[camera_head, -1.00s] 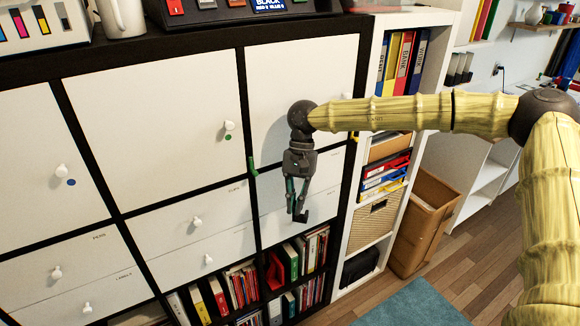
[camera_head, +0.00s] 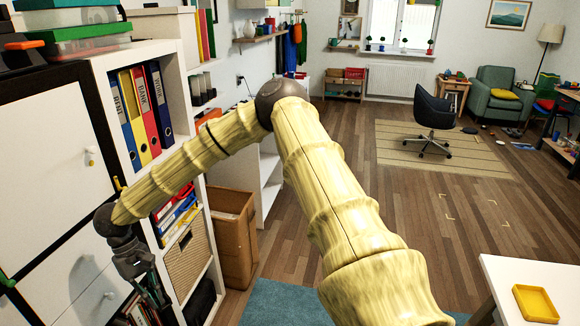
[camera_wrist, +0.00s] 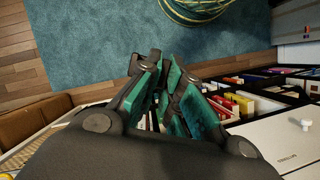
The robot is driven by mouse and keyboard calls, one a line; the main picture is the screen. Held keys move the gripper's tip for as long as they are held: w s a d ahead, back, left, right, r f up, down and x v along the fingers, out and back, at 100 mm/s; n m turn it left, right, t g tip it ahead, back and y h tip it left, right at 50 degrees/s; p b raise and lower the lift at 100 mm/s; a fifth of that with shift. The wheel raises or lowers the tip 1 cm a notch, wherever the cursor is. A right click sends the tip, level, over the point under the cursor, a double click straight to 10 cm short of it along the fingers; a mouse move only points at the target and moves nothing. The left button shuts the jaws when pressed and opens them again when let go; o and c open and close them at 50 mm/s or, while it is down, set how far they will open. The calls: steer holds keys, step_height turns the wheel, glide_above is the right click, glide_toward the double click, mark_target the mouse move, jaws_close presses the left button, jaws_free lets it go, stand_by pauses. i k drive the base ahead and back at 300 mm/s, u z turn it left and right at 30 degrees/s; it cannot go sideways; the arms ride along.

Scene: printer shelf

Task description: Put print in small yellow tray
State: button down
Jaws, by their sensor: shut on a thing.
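My gripper (camera_head: 152,290) hangs low at the left of the head view, in front of the shelf unit, fingers pointing down. In the wrist view my gripper (camera_wrist: 168,72) has its green-padded fingers close together. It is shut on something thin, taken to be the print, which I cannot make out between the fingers. A small yellow tray (camera_head: 536,303) lies at the lower right of the head view, far from my gripper. It looks empty.
The tray sits on a white table (camera_head: 495,277). A white shelf with binders (camera_head: 140,110) and a cardboard box (camera_head: 232,235) stand close to my arm. A blue rug (camera_head: 285,303) and open wooden floor (camera_head: 400,225) lie between the shelf and table.

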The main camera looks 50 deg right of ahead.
mark_target(533, 306)
steer(key=z, duration=2.25)
steer(key=i, duration=1.25)
steer(key=z, duration=1.7)
